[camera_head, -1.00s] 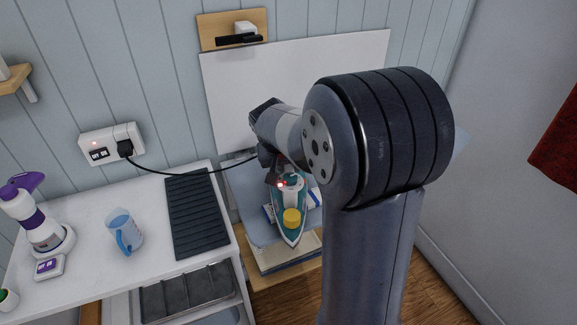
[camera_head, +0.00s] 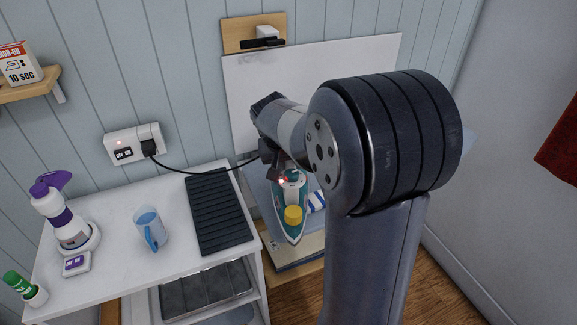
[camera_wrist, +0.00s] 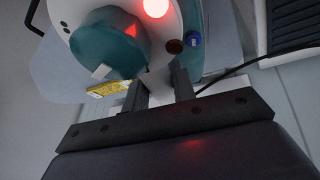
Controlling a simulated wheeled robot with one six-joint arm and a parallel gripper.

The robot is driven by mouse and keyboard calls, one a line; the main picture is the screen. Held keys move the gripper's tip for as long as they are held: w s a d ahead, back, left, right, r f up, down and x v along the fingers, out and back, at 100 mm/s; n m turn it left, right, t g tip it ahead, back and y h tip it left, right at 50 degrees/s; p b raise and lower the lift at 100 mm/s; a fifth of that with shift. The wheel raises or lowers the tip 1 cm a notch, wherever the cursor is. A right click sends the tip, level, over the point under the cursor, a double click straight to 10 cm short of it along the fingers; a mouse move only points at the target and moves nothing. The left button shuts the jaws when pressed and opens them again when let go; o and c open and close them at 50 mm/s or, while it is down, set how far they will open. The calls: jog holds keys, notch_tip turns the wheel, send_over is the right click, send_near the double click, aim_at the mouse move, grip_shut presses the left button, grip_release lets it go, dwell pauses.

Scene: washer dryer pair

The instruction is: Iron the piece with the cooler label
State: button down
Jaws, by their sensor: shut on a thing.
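My gripper (camera_head: 281,172) is shut on the teal and white iron (camera_head: 290,232), at its rear end. The iron is over the pale blue ironing board (camera_head: 256,198). A white and blue striped piece (camera_head: 317,200) shows at the iron's right side, partly covered by it and my arm. I cannot read any care label, and I cannot tell whether the soleplate touches the cloth.
The black cord (camera_head: 190,172) runs to a wall socket (camera_head: 135,146). The white counter holds a black ribbed mat (camera_head: 217,212), blue jug (camera_head: 151,228), purple-white spray bottle (camera_head: 68,225) and green-capped bottle (camera_head: 25,288). A box reading "10 sec" (camera_head: 20,66) stands on the shelf.

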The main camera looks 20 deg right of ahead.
jog(key=shift+w+a+r+p, duration=0.1)
jog(key=shift+r+p, duration=0.35)
jog(key=shift+r, duration=0.5)
jog(key=shift+r+p, duration=1.3)
jog(key=shift+r, duration=0.5)
jog(key=shift+a, duration=0.1)
